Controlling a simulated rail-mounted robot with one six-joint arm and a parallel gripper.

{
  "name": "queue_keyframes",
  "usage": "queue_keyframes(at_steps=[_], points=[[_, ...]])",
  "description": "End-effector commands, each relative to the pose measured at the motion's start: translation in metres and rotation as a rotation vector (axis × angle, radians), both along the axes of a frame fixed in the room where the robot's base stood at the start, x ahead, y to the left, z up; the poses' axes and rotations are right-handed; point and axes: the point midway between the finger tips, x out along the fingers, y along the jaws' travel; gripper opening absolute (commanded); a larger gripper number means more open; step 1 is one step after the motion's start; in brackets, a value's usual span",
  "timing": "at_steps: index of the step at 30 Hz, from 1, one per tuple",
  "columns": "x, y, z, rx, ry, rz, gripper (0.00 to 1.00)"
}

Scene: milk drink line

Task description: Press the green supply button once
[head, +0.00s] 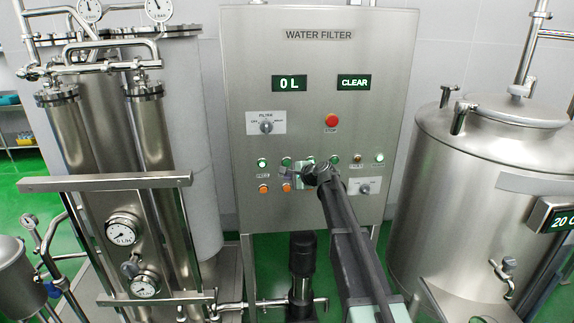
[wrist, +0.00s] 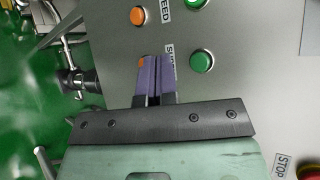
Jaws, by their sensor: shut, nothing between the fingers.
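The green supply button (wrist: 201,61) is a round green cap in a metal ring on the grey panel, and the wrist view shows it clear, just right of my fingertips. In the head view it appears to be the second green button (head: 286,161) in the upper row. My gripper (wrist: 150,60) has purple fingers, shut together with nothing between them. It also shows in the head view (head: 285,172), in front of the panel. The fingertips partly cover the supply label (wrist: 170,54) and an orange button (wrist: 141,62). I cannot tell the gap to the panel.
The feed pair, an orange button (wrist: 138,16) and a green button (wrist: 195,3), sits beside the supply pair. A red stop button (head: 331,120) is higher on the water filter panel (head: 390,50). Steel tanks stand either side. The displays read 0 L (head: 289,83) and CLEAR (head: 354,82).

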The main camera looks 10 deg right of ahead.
Motion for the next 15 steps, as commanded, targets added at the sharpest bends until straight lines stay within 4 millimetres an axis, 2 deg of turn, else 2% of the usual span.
queue_keyframes(at_steps=[1,9,15], points=[[0.010,-0.001,0.000,0.000,0.000,0.000,0.00],[0.050,-0.003,0.000,-0.001,-0.001,0.000,0.00],[0.066,-0.004,0.000,-0.001,-0.001,0.000,0.00]])
